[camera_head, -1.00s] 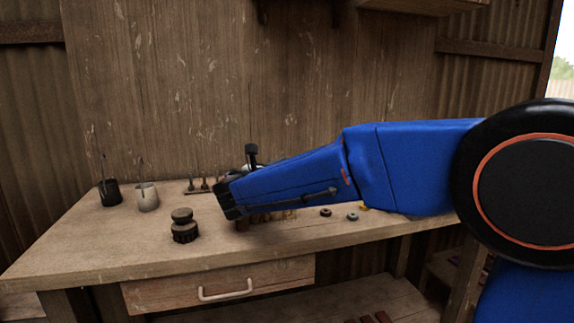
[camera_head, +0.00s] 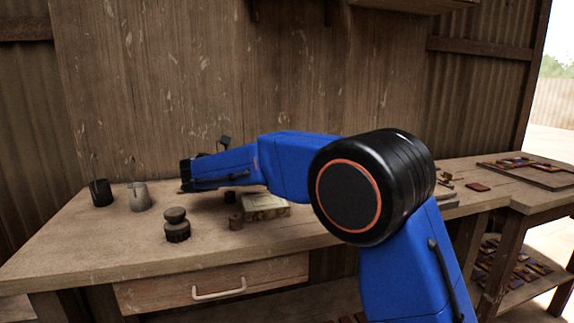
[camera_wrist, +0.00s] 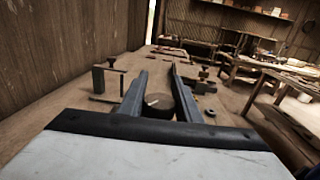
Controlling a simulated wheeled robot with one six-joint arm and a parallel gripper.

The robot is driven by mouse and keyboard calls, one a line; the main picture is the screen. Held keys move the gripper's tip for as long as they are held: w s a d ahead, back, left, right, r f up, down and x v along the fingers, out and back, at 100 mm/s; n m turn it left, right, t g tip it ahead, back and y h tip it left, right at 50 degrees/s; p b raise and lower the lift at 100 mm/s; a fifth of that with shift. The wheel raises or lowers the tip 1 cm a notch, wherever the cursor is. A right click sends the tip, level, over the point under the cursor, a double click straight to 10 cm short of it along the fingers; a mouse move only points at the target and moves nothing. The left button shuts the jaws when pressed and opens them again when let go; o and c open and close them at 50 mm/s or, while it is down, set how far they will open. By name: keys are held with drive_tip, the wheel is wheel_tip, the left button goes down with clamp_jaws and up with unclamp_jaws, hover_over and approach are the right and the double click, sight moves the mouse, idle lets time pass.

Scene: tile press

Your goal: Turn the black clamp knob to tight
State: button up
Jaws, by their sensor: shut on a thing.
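The black clamp knob (camera_wrist: 158,102) shows in the wrist view as a round dark disc with a short white mark on top. My gripper (camera_wrist: 157,70) has one finger on each side of it and is shut on it. In the head view my gripper (camera_head: 185,180) is low over the back of the bench, and my arm hides the knob there. The white mark points roughly to the right in the wrist view. I cannot read any tight marking.
On the wooden bench (camera_head: 80,250) stand a dark pot (camera_head: 101,194), a grey pot (camera_head: 139,197) and a dark stacked round piece (camera_head: 176,225). A pale box (camera_head: 265,207) sits beside my arm. An upright post (camera_wrist: 98,80) stands left of my fingers. The bench's front left is clear.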

drive_tip(key=shift+s+m+g, duration=0.1)
drive_tip(key=shift+m+g, duration=0.2)
drive_tip(key=shift+g, duration=0.1)
drive_tip(key=o, duration=1.1)
drive_tip(key=shift+c, duration=0.2)
